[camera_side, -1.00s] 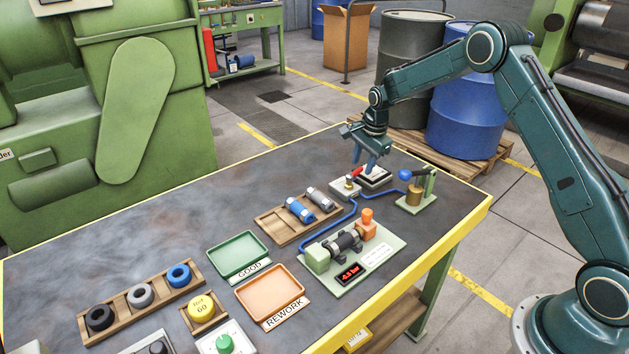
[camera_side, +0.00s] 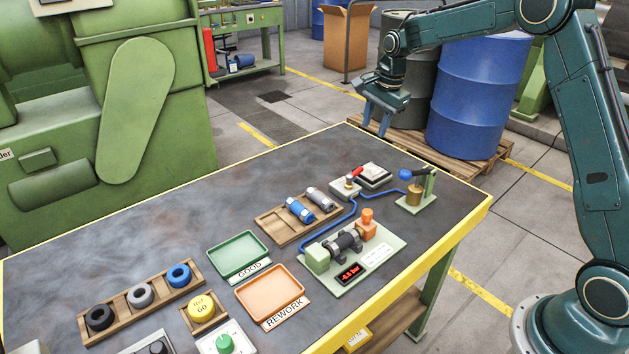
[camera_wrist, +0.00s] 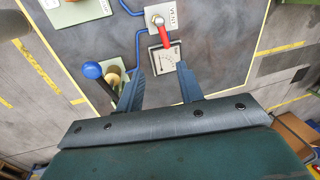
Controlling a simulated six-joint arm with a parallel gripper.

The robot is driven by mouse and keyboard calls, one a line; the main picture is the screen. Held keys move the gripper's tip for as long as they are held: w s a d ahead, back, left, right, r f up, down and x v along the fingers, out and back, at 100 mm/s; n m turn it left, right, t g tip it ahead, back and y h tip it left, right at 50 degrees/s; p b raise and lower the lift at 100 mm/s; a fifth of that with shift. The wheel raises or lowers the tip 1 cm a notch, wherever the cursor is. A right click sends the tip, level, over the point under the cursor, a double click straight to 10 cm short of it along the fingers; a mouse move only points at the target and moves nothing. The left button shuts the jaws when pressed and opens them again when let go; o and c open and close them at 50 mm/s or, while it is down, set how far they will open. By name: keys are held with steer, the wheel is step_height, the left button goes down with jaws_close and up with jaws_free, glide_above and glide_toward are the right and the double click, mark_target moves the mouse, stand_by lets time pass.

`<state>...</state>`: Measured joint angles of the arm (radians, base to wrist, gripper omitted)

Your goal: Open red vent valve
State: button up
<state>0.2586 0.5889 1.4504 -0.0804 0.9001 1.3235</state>
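The red vent valve (camera_side: 357,172) sits on a small light block at the far end of the table. Its short red lever points up and right in the side view, towards a white-topped dark box. In the wrist view the red lever (camera_wrist: 164,38) extends from a round metal pivot on a labelled plate down towards the box. My gripper (camera_side: 378,130) is raised above and beyond the valve, apart from it. Its two fingers (camera_wrist: 160,68) are spread and empty in the wrist view, with the box showing between their tips.
A blue-knobbed lever (camera_side: 405,175) stands right of the valve. A blue hose (camera_side: 335,222) runs to a fixture with a red-digit display (camera_side: 351,274). A wooden tray (camera_side: 285,232) holds cylinders. Green (camera_side: 238,257) and orange (camera_side: 270,294) trays lie nearer. Drums (camera_side: 478,100) stand behind the table.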

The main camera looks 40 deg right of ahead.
steer(key=s+a+r+n+t, duration=0.1)
steer(key=s+a+r+n, duration=0.4)
steer(key=s+r, duration=0.5)
steer(key=shift+a+n, duration=0.3)
steer(key=shift+a, duration=0.2)
steer(key=m+g, duration=0.1)
steer(key=m, duration=0.4)
glide_above(359, 170)
steer(key=s, duration=0.3)
steer(key=s+f+x, duration=0.1)
steer(key=s+x, duration=0.1)
steer(key=x, duration=0.9)
steer(key=shift+s+d, duration=0.1)
steer(key=shift+s, duration=0.05)
steer(key=x, duration=1.3)
steer(key=shift+f, duration=0.35)
